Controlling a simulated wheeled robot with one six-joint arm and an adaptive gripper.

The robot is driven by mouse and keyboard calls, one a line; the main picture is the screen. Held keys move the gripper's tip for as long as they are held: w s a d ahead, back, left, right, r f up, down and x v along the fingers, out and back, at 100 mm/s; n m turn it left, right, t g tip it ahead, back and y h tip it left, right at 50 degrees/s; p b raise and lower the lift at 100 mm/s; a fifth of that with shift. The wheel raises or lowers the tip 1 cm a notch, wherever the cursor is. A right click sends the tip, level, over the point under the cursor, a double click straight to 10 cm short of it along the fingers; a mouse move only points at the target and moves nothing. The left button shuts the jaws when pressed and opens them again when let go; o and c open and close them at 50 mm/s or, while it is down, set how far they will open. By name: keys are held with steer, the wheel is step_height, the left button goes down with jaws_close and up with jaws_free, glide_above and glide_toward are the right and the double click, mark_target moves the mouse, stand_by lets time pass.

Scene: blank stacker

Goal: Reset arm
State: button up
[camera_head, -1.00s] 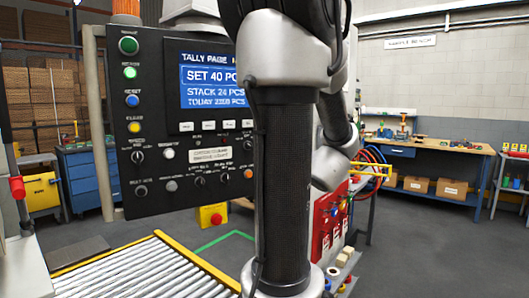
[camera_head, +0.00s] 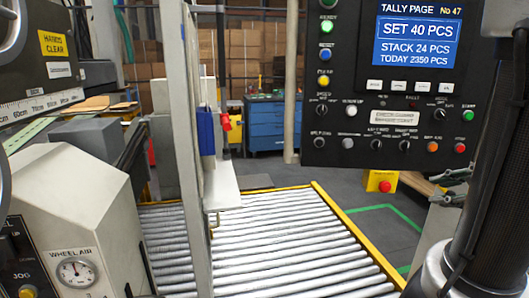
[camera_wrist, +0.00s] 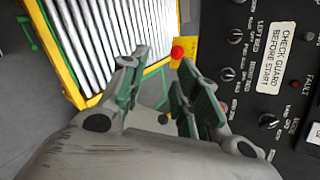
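My gripper (camera_wrist: 158,82) shows in the wrist view with its two green-padded fingers apart and nothing between them. It is close to the dark control panel (camera_wrist: 282,80), which fills the right of that view. In the head view the panel (camera_head: 385,135) hangs at the upper right, with a lit blue screen (camera_head: 418,40) reading SET 40 PCS, STACK 24 PCS, TODAY 2350 PCS. My dark arm column stands at the right edge of the head view. Part of my arm may show beside the panel; its gripper state cannot be read there.
A roller conveyor (camera_head: 270,245) with yellow rails runs below the panel. A red stop button on a yellow box (camera_head: 380,182) hangs under the panel. A grey machine with a WHEEL AIR gauge (camera_head: 76,271) stands at left. Open floor lies right of the conveyor.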

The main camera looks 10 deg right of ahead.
steer(key=s+a+f+n+g, duration=0.2)
steer(key=s+a+n+g, duration=0.3)
steer(key=s+n+g, duration=0.5)
steer(key=w+a+r+n+t+h, duration=0.1)
steer(key=w+a+r+n+t, duration=0.2)
steer(key=n, duration=0.8)
steer(key=w+a+r, duration=0.2)
steer(key=w+a, duration=0.1)
steer(key=a, duration=0.1)
steer(key=shift+a+r+n+t+h, duration=0.15)
steer(key=shift+a+n+t+h, duration=0.15)
steer(key=shift+t, duration=0.1)
steer(key=shift+w, duration=0.1)
steer(key=shift+c, duration=0.3)
